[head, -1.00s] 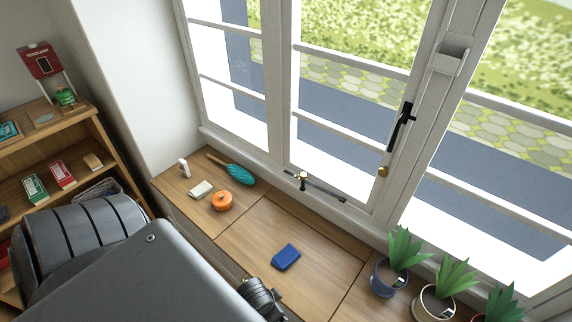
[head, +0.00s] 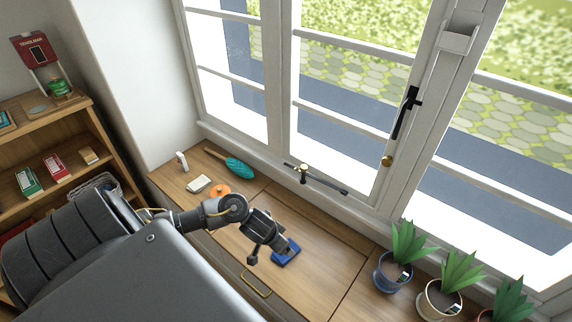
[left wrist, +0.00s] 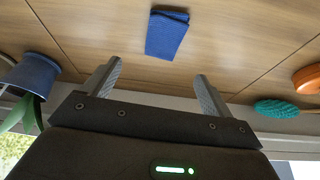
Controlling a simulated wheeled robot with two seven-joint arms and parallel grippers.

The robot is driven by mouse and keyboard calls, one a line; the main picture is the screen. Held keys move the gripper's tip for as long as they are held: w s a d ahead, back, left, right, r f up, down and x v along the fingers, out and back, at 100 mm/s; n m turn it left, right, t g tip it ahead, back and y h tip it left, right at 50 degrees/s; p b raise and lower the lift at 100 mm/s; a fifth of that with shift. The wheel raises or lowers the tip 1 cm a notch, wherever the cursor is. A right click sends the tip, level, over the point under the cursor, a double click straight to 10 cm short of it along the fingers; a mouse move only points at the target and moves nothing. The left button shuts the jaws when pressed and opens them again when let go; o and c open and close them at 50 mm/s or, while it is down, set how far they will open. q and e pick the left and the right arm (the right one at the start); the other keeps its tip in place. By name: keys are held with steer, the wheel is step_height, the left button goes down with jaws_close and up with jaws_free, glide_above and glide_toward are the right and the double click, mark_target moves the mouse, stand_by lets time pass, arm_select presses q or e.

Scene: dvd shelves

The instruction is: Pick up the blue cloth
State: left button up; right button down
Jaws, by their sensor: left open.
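The blue cloth (head: 287,253) lies folded on the wooden window-sill cabinet top, left of the potted plants. In the left wrist view the cloth (left wrist: 167,34) lies flat beyond the fingertips, roughly centred between them. My left gripper (head: 266,254) is over the cabinet top, beside the cloth in the head view and partly covering its left side. In the left wrist view my left gripper (left wrist: 157,72) has its two fingers wide apart with nothing between them. No contact with the cloth shows. My right gripper is not in view.
Several potted plants (head: 392,271) stand to the right of the cloth. The window (head: 333,150) runs behind.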

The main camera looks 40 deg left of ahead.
arm_select(q)
steer(key=b+x, duration=0.2)
steer(key=x, duration=0.3)
steer(key=shift+f+b, duration=0.15)
steer(key=shift+b, duration=0.15)
steer(key=shift+f, duration=0.25)
steer(key=b+x, duration=0.2)
steer(key=shift+a+f, duration=0.25)
steer(key=shift+f, duration=0.2)
steer(key=shift+b+x, duration=0.35)
steer(key=shift+x, duration=0.7)
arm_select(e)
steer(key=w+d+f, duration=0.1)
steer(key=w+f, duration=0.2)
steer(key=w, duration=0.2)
arm_select(q)
steer(key=shift+c, duration=0.2)
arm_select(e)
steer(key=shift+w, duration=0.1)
arm_select(q)
steer(key=c, duration=1)
